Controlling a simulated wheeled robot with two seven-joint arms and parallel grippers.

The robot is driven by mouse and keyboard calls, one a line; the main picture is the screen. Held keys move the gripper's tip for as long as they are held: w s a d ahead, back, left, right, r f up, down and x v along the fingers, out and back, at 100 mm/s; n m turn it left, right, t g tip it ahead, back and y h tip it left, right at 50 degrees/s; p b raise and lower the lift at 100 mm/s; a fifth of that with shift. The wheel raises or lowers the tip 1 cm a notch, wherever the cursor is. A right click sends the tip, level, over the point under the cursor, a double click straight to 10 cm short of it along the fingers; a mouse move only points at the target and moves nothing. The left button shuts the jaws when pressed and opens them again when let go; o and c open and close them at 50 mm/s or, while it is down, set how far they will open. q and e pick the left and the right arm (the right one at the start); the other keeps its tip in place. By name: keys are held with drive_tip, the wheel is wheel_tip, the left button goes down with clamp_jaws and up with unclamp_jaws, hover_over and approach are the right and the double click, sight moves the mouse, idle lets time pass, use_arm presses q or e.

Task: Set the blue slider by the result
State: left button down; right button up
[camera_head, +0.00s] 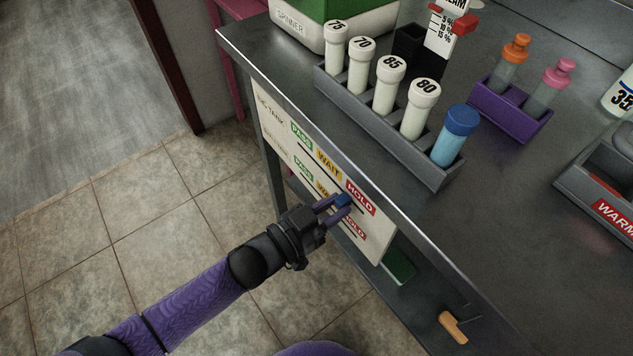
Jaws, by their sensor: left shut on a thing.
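The white panel (381,236) hangs on the front side of the metal bench, with two rows of labels reading PASS, WAIT and HOLD. The blue slider (343,200) is on the upper row, below and left of the red HOLD label (360,197). My left gripper (339,206) is shut on the blue slider, its purple fingers on either side of it. The gripper partly hides the lower row, and no second slider is clear there. My right gripper is not in view.
On the bench, a grey rack (398,148) holds white tubes marked 75, 70, 85 and 80 and a blue-capped tube (456,134). A purple rack (511,115) holds two bottles. An orange handle (453,327) is low at right.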

sight(370, 229)
use_arm(q)
drive_tip(key=shift+s+d, duration=0.7)
drive_tip(key=shift+s, duration=0.3)
drive_tip(key=shift+s+d+f, duration=0.1)
drive_tip(key=shift+s, duration=0.05)
drive_tip(key=shift+c, duration=2.4)
unclamp_jaws()
